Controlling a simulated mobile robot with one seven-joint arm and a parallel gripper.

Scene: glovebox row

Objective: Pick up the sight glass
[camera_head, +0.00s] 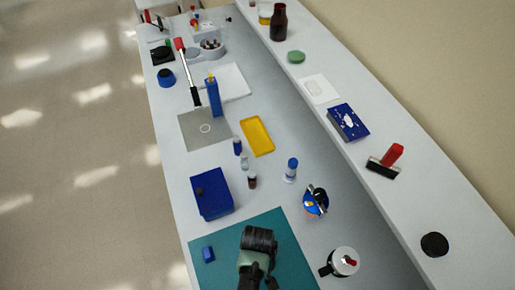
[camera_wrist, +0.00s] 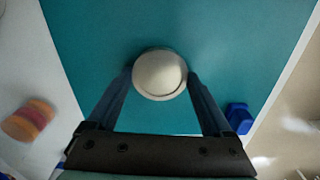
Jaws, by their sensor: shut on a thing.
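The sight glass (camera_wrist: 160,72) shows in the wrist view as a round, off-white disc with a paler rim, seen from above. It is between the two dark fingers of my gripper (camera_wrist: 160,80), which is shut on it. The teal mat (camera_wrist: 90,30) lies beneath it; I cannot tell whether the glass touches the mat. In the head view my own arm hides the sight glass and the fingertips over the teal mat (camera_head: 292,262).
A small blue block (camera_head: 207,254) lies on the mat; it also shows in the wrist view (camera_wrist: 238,117). A blue box (camera_head: 212,196) stands beyond the mat. A white mug (camera_head: 345,261) and an orange-and-blue object (camera_head: 315,203) stand right of it. A raised shelf (camera_head: 405,215) runs along the right.

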